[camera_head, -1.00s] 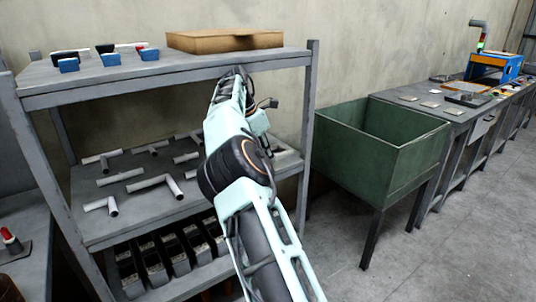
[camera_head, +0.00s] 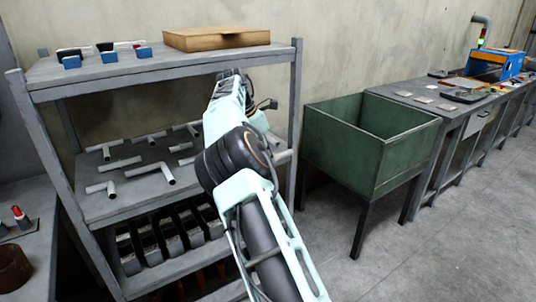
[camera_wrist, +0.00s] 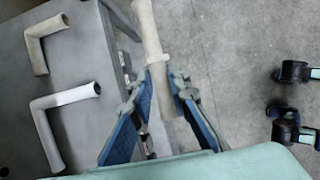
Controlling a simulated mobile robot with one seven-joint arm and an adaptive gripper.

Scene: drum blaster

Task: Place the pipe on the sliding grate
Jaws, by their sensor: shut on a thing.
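In the wrist view, a pale grey pipe (camera_wrist: 150,38) is held between the two blue fingers of my gripper (camera_wrist: 163,82). My gripper is shut on it, and the pipe reaches out past the fingertips toward the top edge of the picture. In the head view my arm hides the gripper, so the held pipe cannot be made out clearly there. Several similar bent pipes (camera_head: 160,174) lie on the middle shelf. Two of them also show in the wrist view, left of my gripper (camera_wrist: 66,97). I cannot make out a sliding grate in either view.
The grey shelf rack (camera_head: 90,80) stands close beside my arm, with a cardboard box (camera_head: 215,40) on top and black bins (camera_head: 165,250) below. A green open tub (camera_head: 345,150) stands to its right. Beyond is a long workbench (camera_head: 450,120) with a blue machine (camera_head: 500,65).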

